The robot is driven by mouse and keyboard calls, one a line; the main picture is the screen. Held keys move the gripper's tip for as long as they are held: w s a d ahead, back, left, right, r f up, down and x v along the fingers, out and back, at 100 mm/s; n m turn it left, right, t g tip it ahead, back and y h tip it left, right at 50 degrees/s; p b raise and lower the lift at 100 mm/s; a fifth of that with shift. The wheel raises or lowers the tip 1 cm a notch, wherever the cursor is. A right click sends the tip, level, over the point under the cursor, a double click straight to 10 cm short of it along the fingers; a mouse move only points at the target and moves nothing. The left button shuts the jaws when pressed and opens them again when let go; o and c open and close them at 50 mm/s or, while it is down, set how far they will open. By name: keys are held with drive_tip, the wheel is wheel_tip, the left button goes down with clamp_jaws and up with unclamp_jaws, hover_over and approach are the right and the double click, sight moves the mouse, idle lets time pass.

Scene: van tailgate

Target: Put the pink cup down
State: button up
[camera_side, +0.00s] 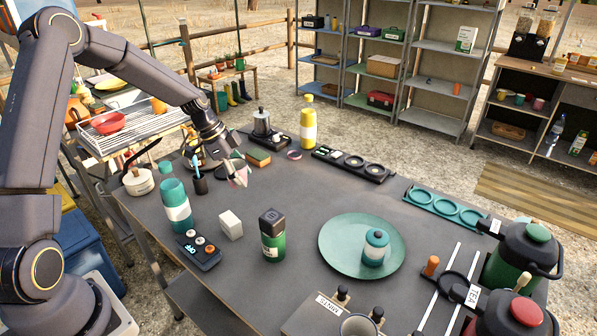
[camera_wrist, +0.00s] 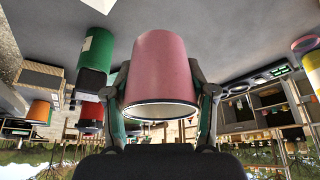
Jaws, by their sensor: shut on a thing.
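The pink cup (camera_wrist: 160,70) is between the two fingers of my gripper (camera_wrist: 162,100) in the wrist view, with its pale-rimmed end toward the bottom of the picture. In the side view my gripper (camera_side: 236,172) reaches over the back left part of the dark table (camera_side: 310,190). The pink cup (camera_side: 240,178) shows small and tilted there, partly hidden by the fingers. My gripper is shut on the cup. I cannot tell how far the cup is above the table.
Near the cup are a sponge (camera_side: 258,158), a cup with brushes (camera_side: 200,185), a teal bottle (camera_side: 174,205) and a white block (camera_side: 230,225). A green-and-black jar (camera_side: 272,235) and a teal plate (camera_side: 335,245) stand nearer. The table's middle, right of the gripper, is clear.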

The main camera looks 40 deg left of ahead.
drive_tip(key=m, duration=0.1)
hover_over(220, 211)
wheel_tip(220, 211, down, 2)
drive_tip(key=f, duration=0.4)
drive_tip(key=s+a+f, duration=0.1)
drive_tip(key=shift+f, duration=0.4)
drive_tip(key=shift+w+a+f, duration=0.1)
drive_tip(key=shift+f, duration=2.05)
drive_tip(key=o, duration=1.2)
drive_tip(key=shift+f, duration=0.15)
